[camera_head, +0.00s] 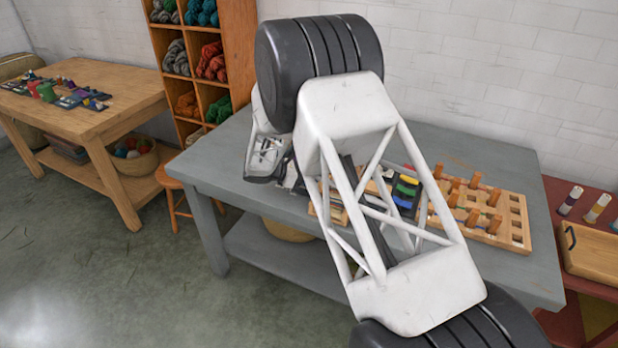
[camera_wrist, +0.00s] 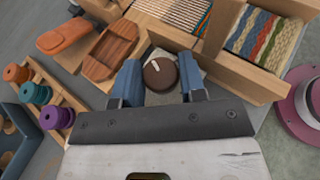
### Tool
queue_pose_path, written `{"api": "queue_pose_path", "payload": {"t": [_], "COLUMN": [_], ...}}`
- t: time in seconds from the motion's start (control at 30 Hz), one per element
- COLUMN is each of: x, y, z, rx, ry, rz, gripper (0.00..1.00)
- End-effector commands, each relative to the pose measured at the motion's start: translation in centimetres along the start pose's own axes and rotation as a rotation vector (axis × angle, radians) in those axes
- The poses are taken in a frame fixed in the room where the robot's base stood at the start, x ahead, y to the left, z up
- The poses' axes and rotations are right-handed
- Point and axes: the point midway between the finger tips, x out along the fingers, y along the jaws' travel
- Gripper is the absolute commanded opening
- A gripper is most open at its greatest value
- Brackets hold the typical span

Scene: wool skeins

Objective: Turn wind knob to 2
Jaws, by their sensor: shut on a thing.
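The wind knob (camera_wrist: 158,76) shows in the wrist view as a round, dark brown disc with a small pale mark near its upper edge. It sits on a grey plate beside a wooden frame. My gripper (camera_wrist: 160,84) has one blue finger on each side of the knob and is shut on it. I cannot read any numbers around the knob, so its setting is unclear. In the head view my own arm hides the knob and the fingers.
Wooden frames with striped weaving (camera_wrist: 262,36) stand close behind the knob. An orange-brown shuttle (camera_wrist: 65,36), a brown wooden piece (camera_wrist: 110,48) and coloured spools (camera_wrist: 38,94) lie left; a mauve round object (camera_wrist: 300,108) lies right. A pegged wooden board (camera_head: 512,222) rests on the grey table (camera_head: 440,142).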

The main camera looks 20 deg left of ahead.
Motion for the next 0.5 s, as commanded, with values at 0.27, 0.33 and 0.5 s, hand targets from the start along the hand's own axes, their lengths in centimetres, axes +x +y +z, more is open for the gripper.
{"api": "queue_pose_path", "payload": {"t": [0.27, 0.33, 0.5], "x": [0.03, 0.02, 0.01], "y": [0.11, 0.10, 0.08], "z": [-0.04, -0.02, -0.03], "rx": [0.046, 0.051, 0.055], "ry": [-0.001, 0.000, 0.000], "rz": [-0.112, -0.124, -0.133], "gripper": [0.14, 0.14, 0.14]}}
